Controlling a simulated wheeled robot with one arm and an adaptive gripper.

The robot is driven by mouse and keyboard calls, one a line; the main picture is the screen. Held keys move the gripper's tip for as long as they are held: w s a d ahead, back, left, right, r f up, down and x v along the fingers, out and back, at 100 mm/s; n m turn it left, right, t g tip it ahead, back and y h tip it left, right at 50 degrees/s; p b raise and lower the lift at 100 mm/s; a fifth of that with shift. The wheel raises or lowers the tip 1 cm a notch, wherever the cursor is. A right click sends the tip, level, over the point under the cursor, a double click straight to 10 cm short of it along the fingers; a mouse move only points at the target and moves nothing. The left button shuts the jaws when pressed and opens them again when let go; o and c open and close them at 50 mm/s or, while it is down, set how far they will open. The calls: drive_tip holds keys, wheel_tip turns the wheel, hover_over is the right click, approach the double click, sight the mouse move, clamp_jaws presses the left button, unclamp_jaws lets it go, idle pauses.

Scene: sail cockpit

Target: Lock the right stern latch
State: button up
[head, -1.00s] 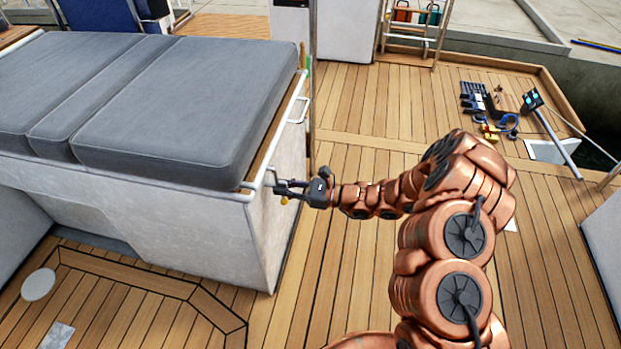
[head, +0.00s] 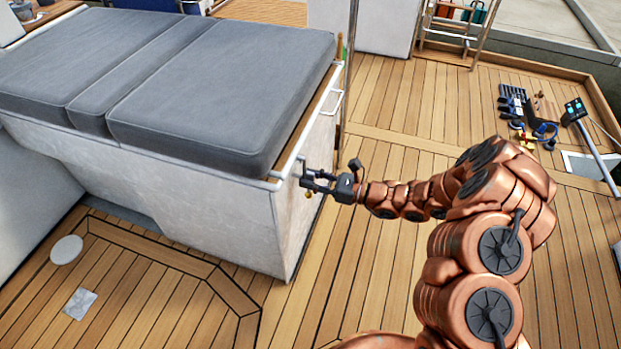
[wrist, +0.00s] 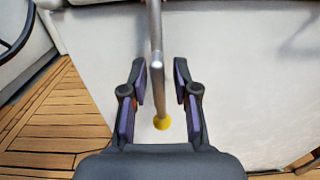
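In the wrist view, a slim grey metal rod (wrist: 156,60) with a yellow round end (wrist: 162,122) runs between the fingers of my gripper (wrist: 160,68). The fingers are spread, with a gap on each side of the rod. In the head view, my gripper (head: 305,177) is at the right end face of the cushioned bench (head: 240,235), just below its top edge. The small yellow end (head: 309,194) shows under the fingers. No part is clearly marked as the right stern latch, so I cannot tell whether this rod is it.
Grey cushions (head: 215,90) cover the bench top. A white handle (head: 333,102) sits farther back on the same end face. Tools (head: 524,118) lie on the deck at upper right.

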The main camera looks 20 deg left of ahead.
drive_tip(key=shift+o, duration=0.2)
drive_tip(key=d, duration=1.2)
drive_tip(key=shift+s, duration=0.45)
drive_tip(key=s+r+n+g+h+p, duration=0.2)
drive_tip(key=s+r+n+g+p, duration=0.15)
drive_tip(key=s+r, duration=0.4)
drive_tip(key=s+a+r+n+g+h+p, duration=0.15)
drive_tip(key=s+r+n+p, duration=0.3)
drive_tip(key=r, duration=0.65)
drive_tip(key=s+d+r+n+g+h+p, duration=0.1)
drive_tip(key=s+r+n+g+h+p, duration=0.3)
drive_tip(key=r, duration=0.5)
drive_tip(key=s+d+r+n+t+h+p, duration=0.3)
drive_tip(key=s+d+r+h+p, duration=0.2)
drive_tip(key=s+d+r+p, duration=0.3)
drive_tip(key=s+d+r+n+t+h+p, duration=0.3)
drive_tip(key=s+d+r+p, duration=0.5)
drive_tip(key=d, duration=0.5)
drive_tip(key=shift+s+d+r+n+h+p, duration=0.4)
drive_tip(key=shift+r+n+h, duration=0.1)
drive_tip(key=shift+r+h, duration=0.85)
